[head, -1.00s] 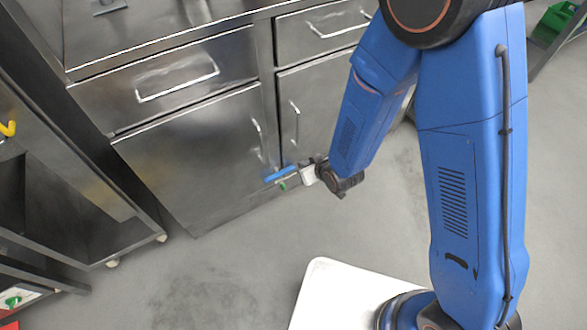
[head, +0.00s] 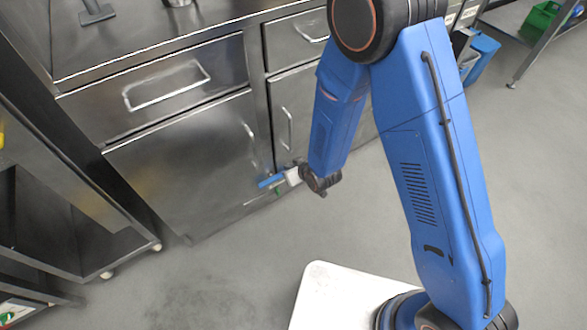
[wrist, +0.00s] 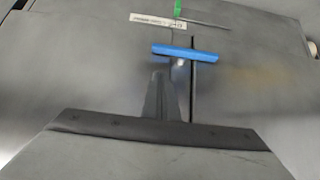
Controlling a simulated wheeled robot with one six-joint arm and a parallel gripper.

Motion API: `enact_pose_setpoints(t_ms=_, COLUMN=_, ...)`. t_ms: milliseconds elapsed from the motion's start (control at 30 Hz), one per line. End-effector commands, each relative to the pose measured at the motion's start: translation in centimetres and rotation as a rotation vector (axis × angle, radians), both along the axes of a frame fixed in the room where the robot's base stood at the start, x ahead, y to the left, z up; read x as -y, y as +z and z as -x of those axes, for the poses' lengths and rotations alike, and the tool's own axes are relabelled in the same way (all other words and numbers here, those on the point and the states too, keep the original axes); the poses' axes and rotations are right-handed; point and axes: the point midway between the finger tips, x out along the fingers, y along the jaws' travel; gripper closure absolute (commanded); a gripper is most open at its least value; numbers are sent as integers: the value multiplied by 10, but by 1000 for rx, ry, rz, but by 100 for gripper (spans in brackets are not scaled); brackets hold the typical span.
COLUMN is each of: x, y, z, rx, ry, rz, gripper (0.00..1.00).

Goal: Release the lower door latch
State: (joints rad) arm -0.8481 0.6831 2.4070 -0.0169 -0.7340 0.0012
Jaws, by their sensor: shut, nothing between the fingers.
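The blue latch bar (head: 270,181) is low on the steel cabinet front, by the edge of the large lower door (head: 190,165). In the wrist view the latch bar (wrist: 185,53) lies nearly level across the picture and crosses the dark door seam (wrist: 193,85). My gripper (head: 290,177) is low in front of the cabinet, just right of the latch. In the wrist view my gripper's fingers (wrist: 159,80) are together and empty, pointing at the latch from below in the picture. I cannot tell whether they touch it.
A green piece (wrist: 178,8) and a white label (wrist: 200,22) are beyond the latch. Drawers with bar handles (head: 168,87) are above the door. A dark wheeled rack (head: 75,210) stands at left. The floor (head: 240,255) before the cabinet is clear.

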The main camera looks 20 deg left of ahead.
Motion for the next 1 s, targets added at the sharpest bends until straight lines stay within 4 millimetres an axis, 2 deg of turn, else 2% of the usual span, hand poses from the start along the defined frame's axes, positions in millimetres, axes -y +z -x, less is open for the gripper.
enact_pose_setpoints(t_ms=167, x=-15, y=-21, z=-13, rx=-1, ry=0, rz=1, gripper=100)
enact_pose_setpoints(t_ms=433, x=-15, y=-49, z=-12, rx=-2, ry=0, rz=2, gripper=100)
enact_pose_setpoints(t_ms=667, x=-15, y=-59, z=-13, rx=-1, ry=0, rz=1, gripper=100)
enact_pose_setpoints(t_ms=1000, x=-15, y=-60, z=-13, rx=0, ry=0, rz=0, gripper=100)
